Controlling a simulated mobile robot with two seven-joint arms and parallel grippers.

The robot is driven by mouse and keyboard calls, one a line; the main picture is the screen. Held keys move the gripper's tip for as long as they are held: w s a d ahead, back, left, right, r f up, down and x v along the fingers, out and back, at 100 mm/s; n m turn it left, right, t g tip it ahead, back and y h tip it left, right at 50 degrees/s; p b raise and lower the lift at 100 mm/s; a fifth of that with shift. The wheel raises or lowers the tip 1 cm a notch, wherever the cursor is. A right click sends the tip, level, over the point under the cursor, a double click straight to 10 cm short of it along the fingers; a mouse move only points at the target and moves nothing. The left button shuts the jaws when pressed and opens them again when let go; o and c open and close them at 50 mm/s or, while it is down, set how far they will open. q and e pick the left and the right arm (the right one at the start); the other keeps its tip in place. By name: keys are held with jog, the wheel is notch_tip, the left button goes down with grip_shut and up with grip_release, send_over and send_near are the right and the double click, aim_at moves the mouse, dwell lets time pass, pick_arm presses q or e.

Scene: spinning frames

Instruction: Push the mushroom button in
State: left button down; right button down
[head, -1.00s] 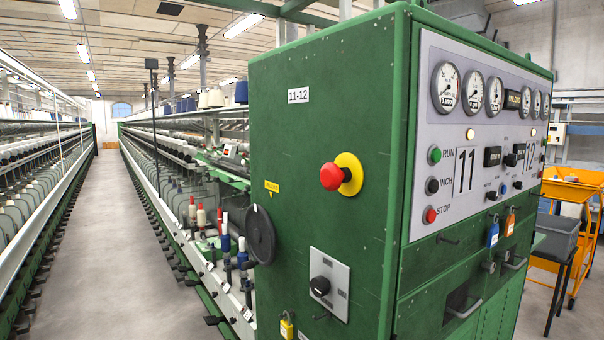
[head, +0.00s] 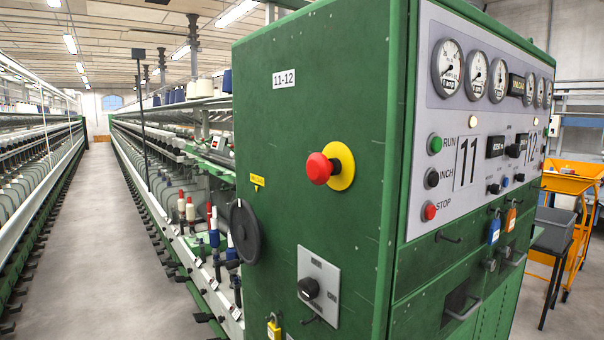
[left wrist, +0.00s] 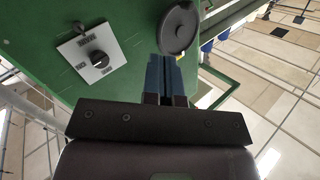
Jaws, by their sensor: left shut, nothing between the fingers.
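The red mushroom button (head: 321,168) sits on a round yellow plate (head: 344,166) on the green end panel of the machine cabinet (head: 300,110). It stands out from the plate. The button does not show in the left wrist view. My left gripper (left wrist: 170,60) shows there with its blue fingers shut and empty. It is near the green panel, with the black round handwheel (left wrist: 178,28) just beyond the fingertips in the picture and the rotary switch plate (left wrist: 92,57) to the left. I cannot tell the gap to the panel. Neither gripper shows in the head view.
The handwheel (head: 245,231) and the switch plate (head: 318,289) sit below the button. A yellow padlock (head: 274,328) hangs lower. Gauges and buttons fill the grey control panel (head: 480,120) on the right. The aisle floor (head: 95,250) on the left is clear.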

pick_arm(q)
jog(key=w+d+r+m+h, duration=0.2)
jog(key=d+r+m+h, duration=0.1)
jog(key=r, duration=0.5)
jog(key=w+d+r+m+h+b, duration=0.15)
jog(key=r+m, duration=0.25)
jog(key=r, duration=0.4)
jog(key=w+d+r+m+h+p, duration=0.1)
jog(key=w+d+r+m+h, duration=0.15)
jog(key=r, duration=0.55)
jog(key=s+d+r+m+g+h, duration=0.1)
jog(key=s+d+r+m+g, duration=0.1)
jog(key=s+r+m+g, duration=0.1)
jog(key=s+d+r+m+g+h+b, duration=0.1)
jog(key=s+d+r+m+g, duration=0.1)
jog(key=s+r+m, duration=0.3)
jog(key=shift+s+d+r+m+g, duration=0.15)
jog(key=shift+r+m+g, duration=0.25)
jog(key=shift+r+m, duration=1.7)
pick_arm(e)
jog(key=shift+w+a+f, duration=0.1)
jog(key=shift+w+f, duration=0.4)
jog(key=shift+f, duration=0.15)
pick_arm(q)
jog(key=shift+r+n, duration=0.3)
jog(key=shift+n, duration=0.05)
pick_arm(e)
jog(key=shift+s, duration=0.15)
